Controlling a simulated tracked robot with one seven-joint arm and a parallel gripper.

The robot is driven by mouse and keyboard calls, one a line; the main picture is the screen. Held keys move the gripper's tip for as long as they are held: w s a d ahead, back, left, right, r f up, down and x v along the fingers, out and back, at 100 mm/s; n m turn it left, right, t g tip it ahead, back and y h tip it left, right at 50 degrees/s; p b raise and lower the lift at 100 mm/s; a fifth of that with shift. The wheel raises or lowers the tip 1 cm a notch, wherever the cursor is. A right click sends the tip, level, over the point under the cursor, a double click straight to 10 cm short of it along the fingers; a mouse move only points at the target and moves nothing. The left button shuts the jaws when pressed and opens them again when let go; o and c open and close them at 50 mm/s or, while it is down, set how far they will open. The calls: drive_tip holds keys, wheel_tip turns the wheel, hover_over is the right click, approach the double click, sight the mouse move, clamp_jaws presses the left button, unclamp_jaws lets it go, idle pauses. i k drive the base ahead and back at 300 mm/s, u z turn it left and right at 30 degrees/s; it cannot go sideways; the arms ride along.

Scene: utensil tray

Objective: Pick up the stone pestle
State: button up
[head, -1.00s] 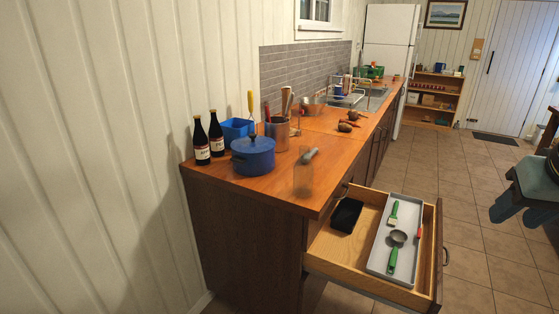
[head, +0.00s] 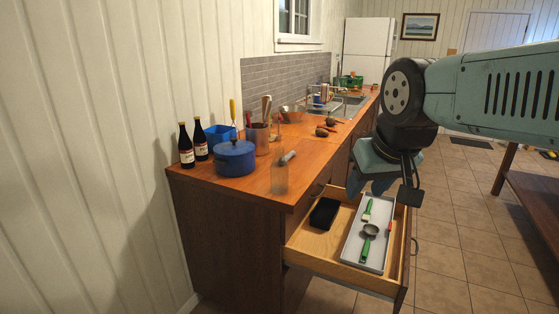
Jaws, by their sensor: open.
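A grey rod-like thing (head: 288,157), which looks like the stone pestle, shows near the front edge of the wooden counter. It is tilted, with its upper end to the right. My gripper (head: 366,190) is at the right, in front of the counter and above the open drawer. It is open, with nothing seen in it, and apart from the grey thing. The arm partly hides its fingers.
The open drawer (head: 331,264) holds a grey tray (head: 353,248) with green-handled utensils, and a black box (head: 323,213). Left of the grey thing stand a blue pot (head: 235,158), a utensil holder (head: 258,140), a blue bin (head: 219,135) and two bottles (head: 186,147).

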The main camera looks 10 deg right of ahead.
sight(289, 155)
drive_tip(key=u, duration=0.1)
drive_tip(key=i, duration=1)
drive_tip(key=z, duration=0.1)
